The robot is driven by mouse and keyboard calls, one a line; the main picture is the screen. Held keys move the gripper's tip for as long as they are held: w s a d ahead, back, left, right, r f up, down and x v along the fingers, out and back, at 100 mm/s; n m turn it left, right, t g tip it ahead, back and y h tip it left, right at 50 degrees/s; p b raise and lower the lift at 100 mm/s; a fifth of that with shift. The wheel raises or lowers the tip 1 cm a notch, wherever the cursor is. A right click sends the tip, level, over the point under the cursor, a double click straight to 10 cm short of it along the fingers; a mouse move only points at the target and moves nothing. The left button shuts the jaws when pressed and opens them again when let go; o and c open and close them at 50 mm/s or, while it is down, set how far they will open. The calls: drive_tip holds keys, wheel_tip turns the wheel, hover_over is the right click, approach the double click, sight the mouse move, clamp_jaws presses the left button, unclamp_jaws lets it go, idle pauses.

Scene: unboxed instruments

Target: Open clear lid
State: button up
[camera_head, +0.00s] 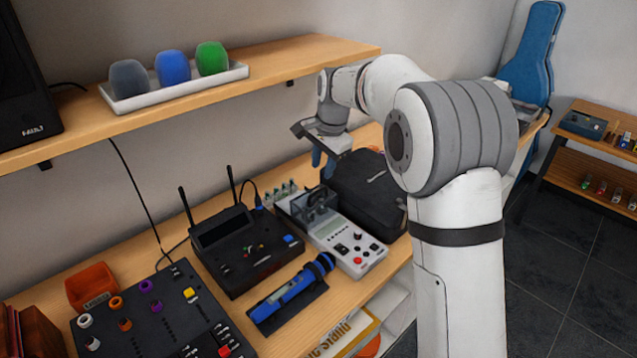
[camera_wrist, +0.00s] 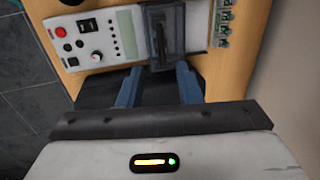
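A white instrument (camera_head: 345,238) with a small screen, knobs and a red button stands on the lower shelf. It also shows in the wrist view (camera_wrist: 90,40). At its back end sits a clear, dark-tinted lid (camera_head: 312,208), which looks shut over that end. In the wrist view the lid (camera_wrist: 176,22) lies ahead of the fingers, with a dark upright shape visible at it. My gripper (camera_head: 323,162) hangs above and behind the lid. In the wrist view its two blue fingers (camera_wrist: 158,84) are apart with nothing between them.
A black case (camera_head: 365,190) stands close right of the instrument. A black receiver with antennas (camera_head: 240,245) and a blue microphone (camera_head: 292,292) lie left. Small green-topped connectors (camera_head: 283,192) stand beside the lid. The upper shelf (camera_head: 290,55) overhangs at the back left.

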sight(318, 193)
drive_tip(key=f, duration=0.2)
drive_tip(key=f+p, duration=0.1)
drive_tip(key=f, duration=0.2)
drive_tip(key=w+a+f, duration=0.1)
drive_tip(key=f, duration=0.1)
drive_tip(key=shift+w+a+f, duration=0.1)
drive_tip(key=shift+f, duration=0.25)
clamp_jaws()
idle(0.3)
